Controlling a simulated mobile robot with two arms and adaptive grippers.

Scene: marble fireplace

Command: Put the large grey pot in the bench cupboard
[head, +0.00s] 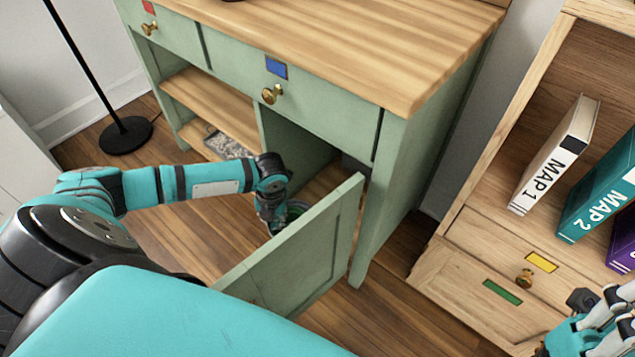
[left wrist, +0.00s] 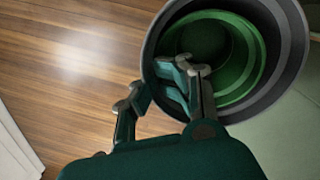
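The large grey pot (left wrist: 287,45) fills the upper right of the left wrist view, its mouth toward the camera and a green pot (left wrist: 243,75) nested inside. In the head view only a small part of the pots shows behind the cupboard door. The bench cupboard (head: 298,150) is open, its green door (head: 300,250) swung outward. My left gripper (head: 272,222) is low at the cupboard opening; in the wrist view its fingers (left wrist: 158,88) straddle the pot's rim. Whether they clamp it is unclear. My right gripper (head: 610,315) is partly cut off at the lower right.
The bench's wooden top (head: 370,45) overhangs the cupboard. A shelf compartment with a grey tray (head: 225,145) is left of it. A black lamp base (head: 123,135) stands behind. A wooden bookcase (head: 465,235) with map books is on the right.

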